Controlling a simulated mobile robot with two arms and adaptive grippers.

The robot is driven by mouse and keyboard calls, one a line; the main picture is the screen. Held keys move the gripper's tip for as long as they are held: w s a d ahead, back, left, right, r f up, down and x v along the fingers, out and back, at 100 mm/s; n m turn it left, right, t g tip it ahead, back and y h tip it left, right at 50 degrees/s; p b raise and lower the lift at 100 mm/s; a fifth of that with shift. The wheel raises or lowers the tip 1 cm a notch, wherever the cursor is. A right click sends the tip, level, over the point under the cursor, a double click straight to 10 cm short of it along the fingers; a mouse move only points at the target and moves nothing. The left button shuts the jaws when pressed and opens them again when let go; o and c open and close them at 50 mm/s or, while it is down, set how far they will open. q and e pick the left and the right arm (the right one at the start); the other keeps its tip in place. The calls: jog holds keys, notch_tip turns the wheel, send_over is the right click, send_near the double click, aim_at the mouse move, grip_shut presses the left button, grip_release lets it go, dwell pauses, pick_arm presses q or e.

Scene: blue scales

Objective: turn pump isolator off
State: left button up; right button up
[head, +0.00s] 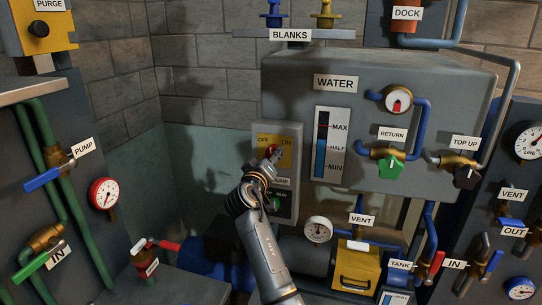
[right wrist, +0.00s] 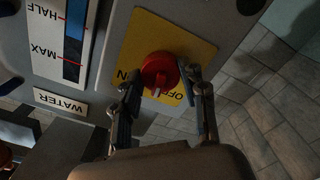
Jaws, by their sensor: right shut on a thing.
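The pump isolator's red rotary knob (head: 273,150) sits on a yellow plate (head: 285,155) marked OFF at the left and ON at the right, on a grey box (head: 291,128). The label below is partly hidden by my arm. My right gripper (head: 269,158) reaches up to the knob. In the right wrist view the red knob (right wrist: 159,70) is seen upside down, with the fingers of my right gripper (right wrist: 162,82) on either side of it, shut on it. The knob's exact pointing is hard to tell. My left gripper is not in view.
The WATER tank (head: 420,80) with its level gauge (head: 331,142) stands right of the isolator box. A round dial (head: 318,229) and a yellow box (head: 357,266) are below. A green PUMP pipe with a blue handle (head: 42,180) is at the left.

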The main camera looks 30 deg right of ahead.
jog(key=shift+d+r+n+p, duration=0.15)
jog(key=shift+n+p, duration=0.75)
jog(key=shift+n, duration=0.9)
jog(key=shift+a+r+n+p, duration=0.15)
jog(key=shift+n+p, duration=0.7)
jog(key=shift+n, duration=0.95)
jog(key=shift+d, duration=0.1)
jog(key=o, duration=1.1)
jog(key=shift+f, duration=0.1)
jog(key=shift+o, duration=0.2)
jog(key=shift+f, duration=0.1)
jog(key=v, duration=1.1)
jog(key=shift+s+a, duration=0.25)
jog(key=shift+a, duration=0.1)
